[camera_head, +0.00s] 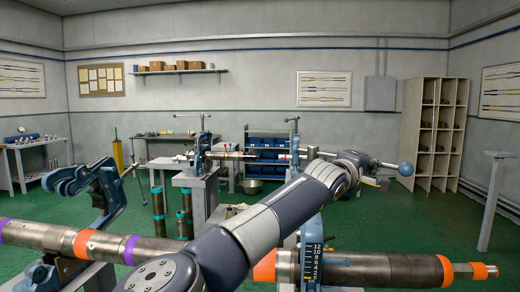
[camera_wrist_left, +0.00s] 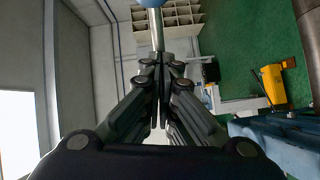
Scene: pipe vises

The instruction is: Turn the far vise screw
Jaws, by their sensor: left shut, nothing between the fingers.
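My left arm crosses the head view from the bottom centre to the upper right. Its gripper (camera_head: 373,162) is shut, with its fingertips at a metal bar that ends in a blue ball (camera_head: 405,169). In the left wrist view the closed fingers (camera_wrist_left: 157,68) lie in line with the bar (camera_wrist_left: 157,30), and the ball (camera_wrist_left: 150,3) is cut by the top edge. Touch cannot be told. A blue vise with a number scale (camera_head: 313,264) stands by the long pipe (camera_head: 395,270), partly hidden by my arm. My right gripper is not in view.
Another blue vise part (camera_head: 88,185) stands at the left over the purple-and-orange banded pipe (camera_head: 60,238). Smaller vises stand on a bench behind (camera_head: 196,182). A wooden rack (camera_head: 433,130) is at the back right. Green floor is open at the right.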

